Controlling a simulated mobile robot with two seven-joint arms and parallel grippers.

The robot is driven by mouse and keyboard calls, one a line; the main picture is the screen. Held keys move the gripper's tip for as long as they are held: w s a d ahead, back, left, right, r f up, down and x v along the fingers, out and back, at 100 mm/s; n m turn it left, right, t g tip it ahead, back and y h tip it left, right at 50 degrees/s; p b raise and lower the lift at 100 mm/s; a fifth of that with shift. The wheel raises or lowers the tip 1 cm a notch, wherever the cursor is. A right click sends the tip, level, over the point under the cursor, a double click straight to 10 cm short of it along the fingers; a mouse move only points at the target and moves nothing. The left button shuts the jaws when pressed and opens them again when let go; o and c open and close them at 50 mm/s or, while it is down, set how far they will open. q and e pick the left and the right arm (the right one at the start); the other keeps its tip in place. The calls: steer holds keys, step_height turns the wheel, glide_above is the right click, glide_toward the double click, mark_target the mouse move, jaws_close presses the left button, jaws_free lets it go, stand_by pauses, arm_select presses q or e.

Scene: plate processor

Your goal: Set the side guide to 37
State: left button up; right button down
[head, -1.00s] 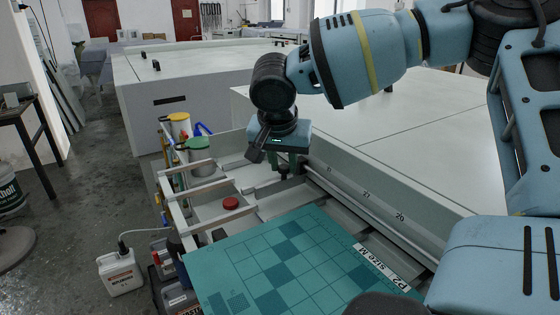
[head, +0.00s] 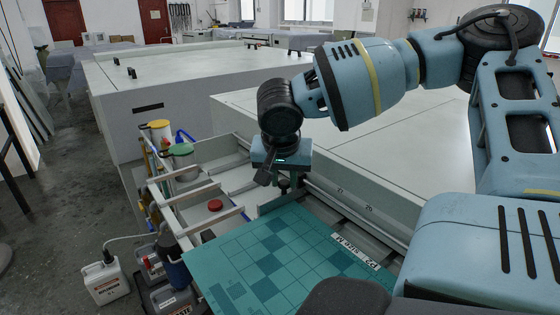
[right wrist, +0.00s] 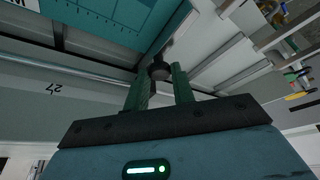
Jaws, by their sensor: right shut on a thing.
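My right gripper (head: 284,180) is shut on the dark round knob (head: 284,189) of the side guide (head: 280,203). In the right wrist view the knob (right wrist: 158,71) sits between the two green fingers. The guide's dark bar stands along the far edge of the teal plate (head: 235,262), very close to it; I cannot tell whether they touch. On the scale rail (head: 355,204) right of the gripper I read 27 and 20. The 27 also shows upside down on the rail (right wrist: 55,90) in the right wrist view. No 37 is readable. My left gripper is not in view.
A red button (head: 215,205) lies on the tray left of the gripper. A white canister (head: 106,280) is on the floor. The pale machine top (head: 370,150) rises behind the rail.

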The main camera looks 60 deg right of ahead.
steer(key=c, duration=1.2)
jaws_free()
steer(key=shift+o, duration=0.2)
steer(key=v, duration=0.8)
steer(key=shift+p, duration=0.3)
